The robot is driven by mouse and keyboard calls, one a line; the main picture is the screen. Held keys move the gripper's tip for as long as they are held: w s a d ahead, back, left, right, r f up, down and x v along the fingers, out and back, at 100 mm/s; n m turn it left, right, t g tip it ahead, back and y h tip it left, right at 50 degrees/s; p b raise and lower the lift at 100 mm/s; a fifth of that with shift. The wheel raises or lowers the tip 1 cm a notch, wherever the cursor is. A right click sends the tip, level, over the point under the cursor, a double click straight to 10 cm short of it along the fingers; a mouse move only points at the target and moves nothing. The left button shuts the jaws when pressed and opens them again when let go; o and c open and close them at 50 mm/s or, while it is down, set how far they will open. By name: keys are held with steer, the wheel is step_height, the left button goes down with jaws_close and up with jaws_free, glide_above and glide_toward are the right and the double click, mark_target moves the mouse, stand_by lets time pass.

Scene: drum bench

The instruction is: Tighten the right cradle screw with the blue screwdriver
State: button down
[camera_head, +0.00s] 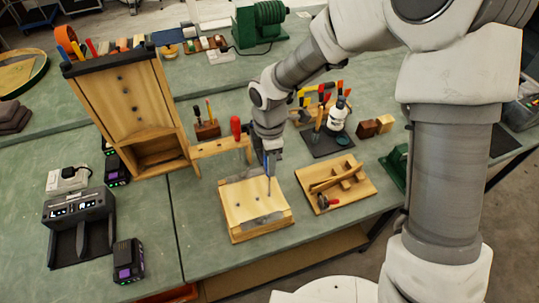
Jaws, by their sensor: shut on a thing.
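My gripper (272,152) is above the far right part of a low wooden block (240,220) on the green bench. It is shut on the blue screwdriver (266,162), which hangs upright with its thin shaft pointing down. The tip is over or on the right side of the block's top; I cannot tell whether it touches a screw. Small dark screw heads (238,204) show on the block's top, with grey plates at its edges. The right cradle screw is not clearly visible near the shaft. Part of the handle is hidden by my gripper.
A wooden rack (212,148) holding a red-handled screwdriver (236,127) stands behind the block. A tall wooden case (125,108) is at left. A wooden tray (358,194) with parts lies at right. A charger (78,212) and battery (128,262) are front left.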

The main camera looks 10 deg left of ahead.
steer(key=n+p, duration=0.1)
steer(key=n, duration=0.1)
steer(key=shift+r+n, duration=0.15)
steer(key=shift+n, duration=0.45)
steer(key=shift+f, duration=0.3)
steer(key=m+b, duration=0.2)
steer(key=shift+f+m, duration=0.2)
steer(key=shift+m, duration=0.1)
steer(key=m, duration=0.2)
steer(key=shift+r+m+b, duration=0.2)
steer(key=shift+m+b, duration=0.1)
